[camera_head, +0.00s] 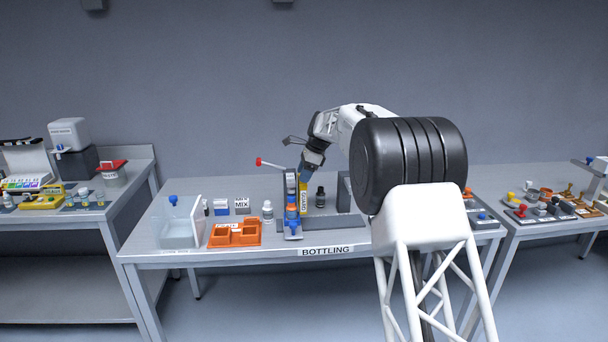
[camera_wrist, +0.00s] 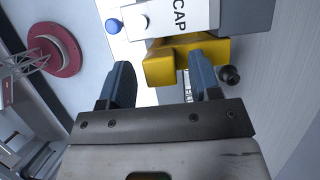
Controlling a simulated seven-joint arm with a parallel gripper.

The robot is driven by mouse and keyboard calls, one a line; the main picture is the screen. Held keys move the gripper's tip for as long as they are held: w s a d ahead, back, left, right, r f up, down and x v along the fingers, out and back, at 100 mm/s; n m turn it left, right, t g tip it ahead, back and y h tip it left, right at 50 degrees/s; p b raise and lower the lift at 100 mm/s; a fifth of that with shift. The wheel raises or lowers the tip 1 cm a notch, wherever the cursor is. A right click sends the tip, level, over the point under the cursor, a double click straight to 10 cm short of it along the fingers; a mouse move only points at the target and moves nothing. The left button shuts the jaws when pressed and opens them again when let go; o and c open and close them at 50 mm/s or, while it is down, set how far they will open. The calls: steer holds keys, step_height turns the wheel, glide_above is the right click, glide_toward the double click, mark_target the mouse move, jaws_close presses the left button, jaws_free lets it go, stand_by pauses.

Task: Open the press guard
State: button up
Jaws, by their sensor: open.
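The yellow press guard (camera_head: 303,200), with a lettered label, stands upright at the press in the middle of the bottling table. My gripper (camera_head: 304,176) is at the guard's upper end, reaching down from above. In the wrist view my gripper (camera_wrist: 163,85) has its two blue fingers apart, with nothing seen clamped between them. A yellow part (camera_wrist: 185,55), which looks like the guard, lies just beyond the fingertips, nearer the right finger. I cannot tell whether they touch. A white block (camera_wrist: 185,17) marked CAP is behind it.
A red-knobbed lever (camera_head: 270,163) sticks out left of the press.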

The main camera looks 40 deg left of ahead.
steer(key=shift+f, duration=0.1)
jaws_close()
steer(key=shift+w+a, duration=1.5)
steer(key=shift+a, duration=0.05)
jaws_free()
steer(key=v, duration=0.8)
